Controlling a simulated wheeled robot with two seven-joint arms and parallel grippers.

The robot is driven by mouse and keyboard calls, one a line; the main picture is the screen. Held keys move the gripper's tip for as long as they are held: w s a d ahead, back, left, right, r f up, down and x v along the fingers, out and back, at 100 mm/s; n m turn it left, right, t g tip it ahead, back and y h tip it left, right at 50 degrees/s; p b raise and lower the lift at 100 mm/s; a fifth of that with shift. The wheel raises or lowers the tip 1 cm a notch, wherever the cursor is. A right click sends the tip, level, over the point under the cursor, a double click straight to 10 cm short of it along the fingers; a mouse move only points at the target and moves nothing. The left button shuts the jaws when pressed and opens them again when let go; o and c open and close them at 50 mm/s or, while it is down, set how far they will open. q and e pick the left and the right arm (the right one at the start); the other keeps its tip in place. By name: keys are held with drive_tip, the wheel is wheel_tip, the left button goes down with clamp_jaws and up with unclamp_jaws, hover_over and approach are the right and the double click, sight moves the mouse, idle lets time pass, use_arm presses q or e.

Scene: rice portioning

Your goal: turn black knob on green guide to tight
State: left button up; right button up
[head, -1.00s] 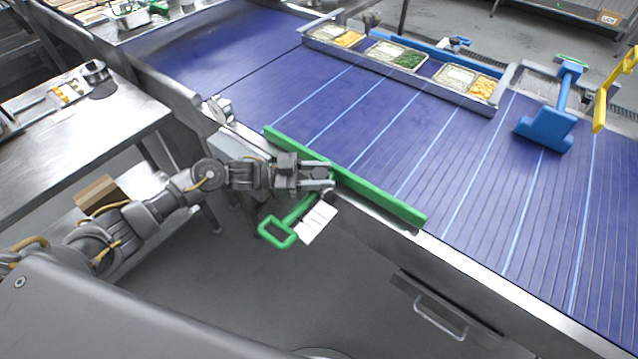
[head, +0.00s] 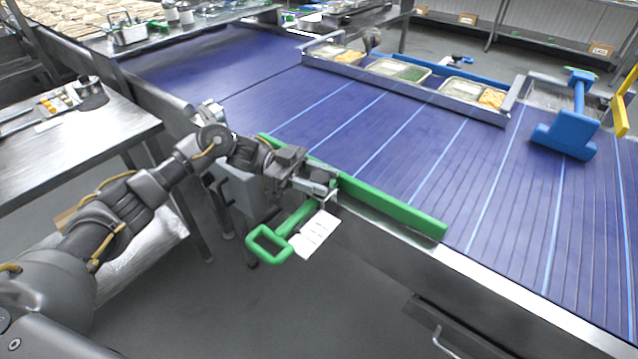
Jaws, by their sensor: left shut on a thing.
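The green guide (head: 390,207) is a long bar lying along the near edge of the blue conveyor belt. A green handle (head: 268,246) hangs out from it over the floor side, with a white label (head: 314,234) beside it. My left gripper (head: 328,183) is at the middle of the guide, where the handle meets it. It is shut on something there. The black knob is hidden by the gripper, so I cannot see its position. My right gripper is not in view.
The blue belt (head: 420,150) is clear beside the guide. A metal tray rail with several food trays (head: 400,70) runs along its far side. A blue tool (head: 568,130) stands at the right. A steel table (head: 80,130) is at the left.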

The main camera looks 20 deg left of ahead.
sight(310, 176)
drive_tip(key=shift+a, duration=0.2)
use_arm(q)
drive_tip(key=o, duration=1)
drive_tip(key=shift+c, duration=0.2)
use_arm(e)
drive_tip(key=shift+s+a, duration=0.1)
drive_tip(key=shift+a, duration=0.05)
use_arm(q)
drive_tip(key=shift+a, duration=0.1)
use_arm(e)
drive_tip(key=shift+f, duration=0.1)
use_arm(q)
drive_tip(key=shift+w+a+f, duration=0.1)
drive_tip(key=shift+a, duration=0.25)
drive_tip(key=a+b, duration=0.1)
drive_tip(key=a, duration=0.1)
drive_tip(key=a+b, duration=0.1)
drive_tip(key=a, duration=0.1)
drive_tip(key=w+a, duration=0.1)
drive_tip(key=a, duration=0.1)
drive_tip(key=shift+a+b, duration=0.25)
drive_tip(key=shift+b, duration=0.15)
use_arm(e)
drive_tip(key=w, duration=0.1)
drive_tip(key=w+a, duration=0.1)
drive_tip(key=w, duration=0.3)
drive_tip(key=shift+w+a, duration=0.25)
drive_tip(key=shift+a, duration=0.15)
